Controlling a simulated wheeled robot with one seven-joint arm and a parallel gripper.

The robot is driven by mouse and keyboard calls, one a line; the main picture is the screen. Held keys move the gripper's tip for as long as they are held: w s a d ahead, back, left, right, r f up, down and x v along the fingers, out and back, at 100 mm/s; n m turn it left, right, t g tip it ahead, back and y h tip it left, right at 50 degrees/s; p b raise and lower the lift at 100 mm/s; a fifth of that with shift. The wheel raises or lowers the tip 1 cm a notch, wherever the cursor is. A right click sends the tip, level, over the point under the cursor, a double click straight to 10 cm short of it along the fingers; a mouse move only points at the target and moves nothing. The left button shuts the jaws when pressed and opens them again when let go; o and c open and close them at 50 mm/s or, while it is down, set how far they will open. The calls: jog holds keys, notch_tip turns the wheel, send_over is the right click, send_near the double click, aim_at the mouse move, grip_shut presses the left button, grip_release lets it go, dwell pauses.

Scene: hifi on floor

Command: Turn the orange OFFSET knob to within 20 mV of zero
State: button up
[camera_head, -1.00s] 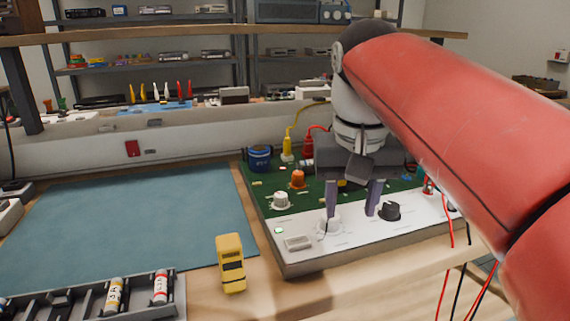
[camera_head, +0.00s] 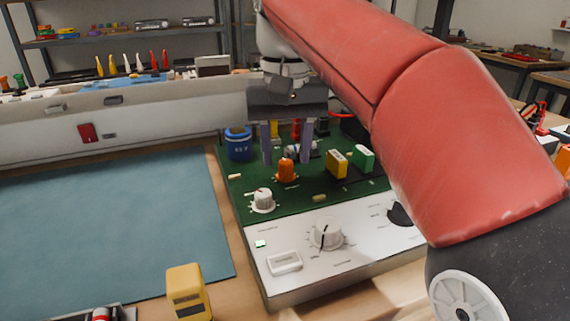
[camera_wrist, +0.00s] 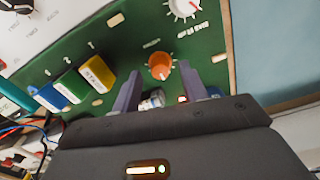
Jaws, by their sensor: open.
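The orange OFFSET knob (camera_head: 287,170) stands on the green part of the board; in the wrist view the orange knob (camera_wrist: 160,66) shows just beyond my fingertips, roughly between them. My gripper (camera_head: 286,158) is open, fingers pointing down, above and slightly behind the knob in the head view. In the wrist view my gripper (camera_wrist: 168,85) has nothing between its fingertips. I cannot tell the exact height gap. A white knob with a red mark (camera_head: 262,200) sits to the left on the green area. No readable millivolt value shows.
A blue cylinder (camera_head: 238,144), yellow block (camera_head: 336,163) and green block (camera_head: 362,158) stand near the orange knob. The blue mat (camera_head: 110,225) is clear.

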jog(key=shift+f, duration=1.1)
grip_shut()
jog(key=shift+r, duration=0.1)
